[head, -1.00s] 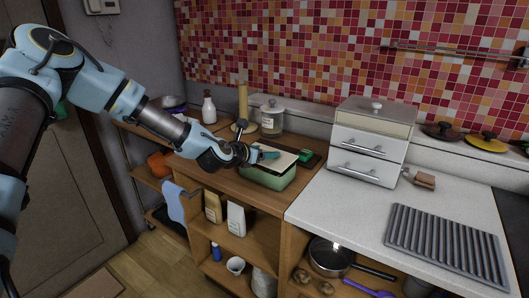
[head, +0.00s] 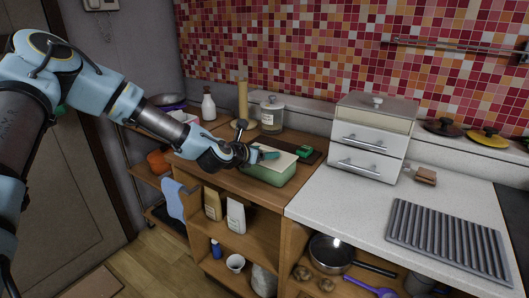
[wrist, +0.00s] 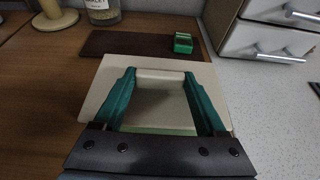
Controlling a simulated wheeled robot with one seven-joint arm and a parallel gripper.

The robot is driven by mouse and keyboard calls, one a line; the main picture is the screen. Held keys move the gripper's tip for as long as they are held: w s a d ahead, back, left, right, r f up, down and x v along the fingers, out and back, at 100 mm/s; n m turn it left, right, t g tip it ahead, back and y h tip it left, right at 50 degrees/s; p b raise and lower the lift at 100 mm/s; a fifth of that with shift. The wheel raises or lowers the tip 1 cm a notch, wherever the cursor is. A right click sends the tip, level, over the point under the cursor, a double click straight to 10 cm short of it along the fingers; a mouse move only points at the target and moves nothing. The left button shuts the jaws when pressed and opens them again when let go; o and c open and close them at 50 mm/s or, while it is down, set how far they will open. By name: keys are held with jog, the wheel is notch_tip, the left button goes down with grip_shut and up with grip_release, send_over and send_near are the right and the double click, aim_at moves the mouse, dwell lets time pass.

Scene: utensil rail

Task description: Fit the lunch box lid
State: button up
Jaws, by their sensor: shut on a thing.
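The lunch box (head: 268,178) is a green box on the wooden counter. Its cream lid (head: 282,162) lies over its top and also fills the middle of the wrist view (wrist: 217,97). My gripper (head: 266,155) is above the lid, coming from the left. In the wrist view its teal fingers (wrist: 159,76) are shut on a raised cream part of the lid. A green strip of the box shows at the lid's near side. The lid hides most of the box's rim, so I cannot tell whether it is fully seated.
A dark board (wrist: 130,43) with a small green block (wrist: 183,43) lies just behind. A glass jar (head: 272,116) and an upright wooden holder (head: 243,100) stand further back. A white drawer unit (head: 366,142) stands to the right on the pale worktop.

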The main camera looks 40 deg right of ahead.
jog(key=o, duration=1.3)
jog(key=shift+a, duration=0.1)
jog(key=shift+a, duration=0.35)
jog(key=b+v, duration=0.3)
jog(key=v, duration=0.7)
